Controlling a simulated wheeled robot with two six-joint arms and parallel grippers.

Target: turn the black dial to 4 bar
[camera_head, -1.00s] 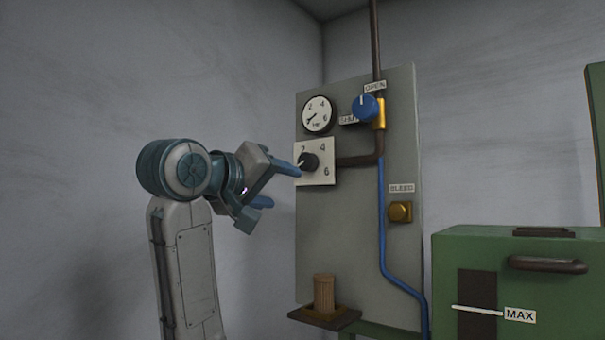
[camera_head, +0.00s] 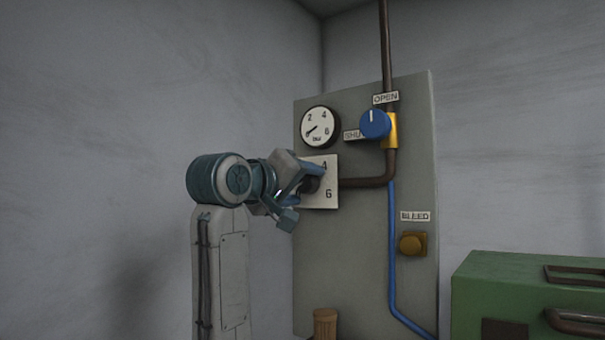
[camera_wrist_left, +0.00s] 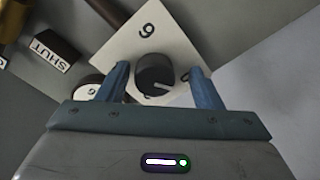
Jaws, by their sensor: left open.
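The black dial (camera_head: 313,185) sits on a white number plate (camera_head: 328,203) on the grey panel. In the head view my left gripper (camera_head: 303,193) is in front of it and hides part of the dial and the plate's left side; the 4 and 6 show. In the left wrist view the dial (camera_wrist_left: 153,72) is between the two blue fingers of my open left gripper (camera_wrist_left: 158,72), with gaps on both sides. A white pointer line shows on the dial. The pressure gauge (camera_head: 319,127) above has its needle at lower left, near the bottom of its scale. My right gripper is not in view.
A blue knob (camera_head: 374,124) between OPEN and SHUT labels is on the pipe, up and right of the dial. A brass BLEED knob (camera_head: 412,244) is lower right. A green box (camera_head: 490,290) stands at right. Bare wall lies to the left.

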